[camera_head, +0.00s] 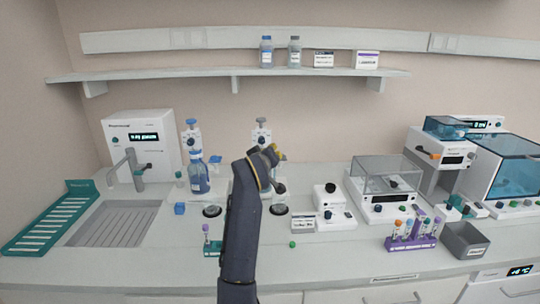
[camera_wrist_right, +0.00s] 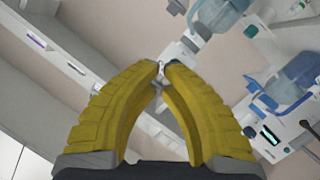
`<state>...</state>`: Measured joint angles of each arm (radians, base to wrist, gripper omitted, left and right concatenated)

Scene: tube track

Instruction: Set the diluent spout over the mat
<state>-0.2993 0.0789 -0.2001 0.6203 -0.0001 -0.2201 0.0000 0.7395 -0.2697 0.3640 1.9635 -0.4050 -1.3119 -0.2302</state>
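Two bottle-top dispensers stand near the back of the counter in the head view: a left one (camera_head: 191,140) on a blue bottle and a right one (camera_head: 261,134), mostly hidden behind my arm. No label shows which holds diluent. A dark round mat (camera_head: 212,211) lies in front of the left one, another (camera_head: 279,209) in front of the right one. My right gripper (camera_head: 277,154) is in front of the right dispenser, hiding its spout. In the right wrist view the yellow fingertips (camera_wrist_right: 164,65) come close together around a thin grey-white piece; I cannot tell whether they grip it.
A sink (camera_head: 113,223), tap and green rack (camera_head: 50,220) are at the left. A small white device (camera_head: 328,197), a balance (camera_head: 390,205), a purple tube rack (camera_head: 410,243) and a grey bin (camera_head: 465,240) stand at the right. A shelf (camera_head: 230,73) runs above. The counter's front strip is mostly clear.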

